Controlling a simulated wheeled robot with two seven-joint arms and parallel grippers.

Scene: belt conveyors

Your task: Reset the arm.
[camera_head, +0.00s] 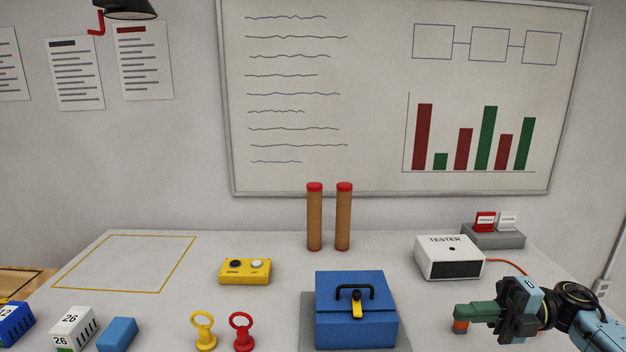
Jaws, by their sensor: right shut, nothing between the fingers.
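My right arm comes in at the lower right corner. My right gripper (462,312) is shut and empty, with its green fingers pointing left above the right part of the table. A small orange and dark object (460,326) shows just below the fingertips, partly hidden by them; I cannot tell what it is. The blue box (356,312) with a black handle and yellow latch stands to the left of the gripper, apart from it. My left gripper is not in view.
A white tester (449,258) stands behind the gripper, with a grey card holder (494,238) farther back. Two brown posts (314,218) stand mid-table. A yellow button box (245,271), yellow (203,332) and red (242,332) ring pieces, and blocks lie left. The yellow-outlined area is empty.

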